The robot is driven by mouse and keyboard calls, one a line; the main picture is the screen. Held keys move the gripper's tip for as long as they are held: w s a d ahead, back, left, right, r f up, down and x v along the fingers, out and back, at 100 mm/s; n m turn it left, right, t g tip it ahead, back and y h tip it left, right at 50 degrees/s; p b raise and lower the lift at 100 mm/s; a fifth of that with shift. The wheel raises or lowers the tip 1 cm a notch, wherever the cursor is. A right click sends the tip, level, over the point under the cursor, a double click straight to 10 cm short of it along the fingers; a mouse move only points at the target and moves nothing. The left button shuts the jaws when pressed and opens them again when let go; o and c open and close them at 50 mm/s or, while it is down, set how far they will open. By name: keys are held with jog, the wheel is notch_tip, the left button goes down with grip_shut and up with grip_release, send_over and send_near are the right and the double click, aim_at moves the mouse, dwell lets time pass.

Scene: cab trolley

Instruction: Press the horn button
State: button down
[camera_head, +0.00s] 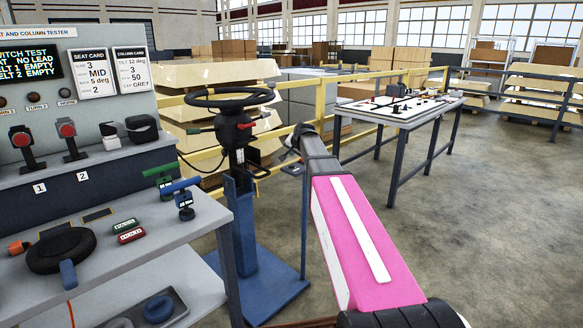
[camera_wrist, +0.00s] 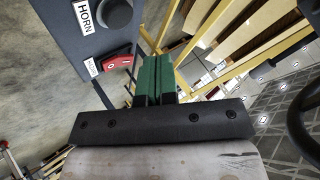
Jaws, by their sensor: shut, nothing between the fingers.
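In the wrist view, the horn button (camera_wrist: 116,14) is a dark round knob on a grey panel (camera_wrist: 75,48), beside a white HORN label (camera_wrist: 87,17). The button is cut by the top edge of the picture. My gripper (camera_wrist: 160,58) has its green fingers shut with nothing between them. In this view the fingertips lie to the right of and below the button, apart from it. In the head view my arm reaches to the steering column, and the fingers and button are too small or hidden to make out.
A red rocker switch (camera_wrist: 117,62) sits on the panel below the button, close to my fingers. The steering wheel (camera_head: 229,97) stands on a blue column stand (camera_head: 250,265). A yellow railing (camera_head: 321,105) runs behind. A bench (camera_head: 190,255) is at left, a table (camera_head: 395,108) at right.

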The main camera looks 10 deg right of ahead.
aim_at(293, 166)
jog(key=shift+f, duration=1.4)
jog(key=shift+f, duration=0.1)
dwell(1.0)
jog(key=shift+f, duration=0.3)
jog(key=shift+f, duration=0.5)
dwell(0.8)
dwell(0.3)
jog(key=shift+r, duration=0.9)
jog(key=shift+r, duration=2.55)
